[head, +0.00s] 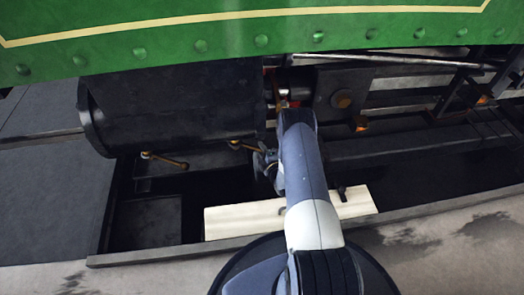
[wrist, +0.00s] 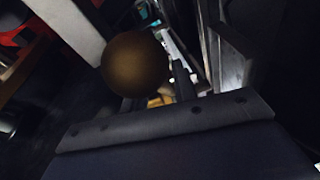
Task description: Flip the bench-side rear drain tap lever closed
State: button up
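Two brass drain tap levers show below the black cylinder (head: 175,105) in the head view: a left lever (head: 168,160) and a right lever (head: 240,145). Both slope gently down to the right from their pivots. I cannot tell from the frames which is the rear one. My gripper (head: 266,163) is at the right lever's free end, very close to it; whether they touch is unclear. In the wrist view a dark brass round knob (wrist: 135,63) is large and close to the camera, probably that lever's end. My fingertips are not clear, so open or shut cannot be seen.
The green riveted skirt (head: 200,45) overhangs the cylinder. Rods and a dark frame (head: 400,140) lie to the right of my arm. A pale plank (head: 240,221) lies below in the dark pit, behind a stone edge (head: 440,250).

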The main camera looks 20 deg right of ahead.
grip_shut()
jog(key=shift+a, duration=0.15)
jog(key=s+a+m+g+h+b, duration=0.1)
jog(key=s+a+m+g+h, duration=0.1)
jog(key=a+m+h, duration=0.3)
jog(key=s+a+m+g+h, duration=0.1)
jog(key=a+m+g+h, duration=0.4)
jog(key=h, duration=0.4)
jog(key=shift+s+a+m+h+b, duration=0.4)
jog(key=shift+a+m, duration=0.4)
jog(key=shift+m, duration=0.2)
jog(key=shift+o, duration=1.3)
grip_release()
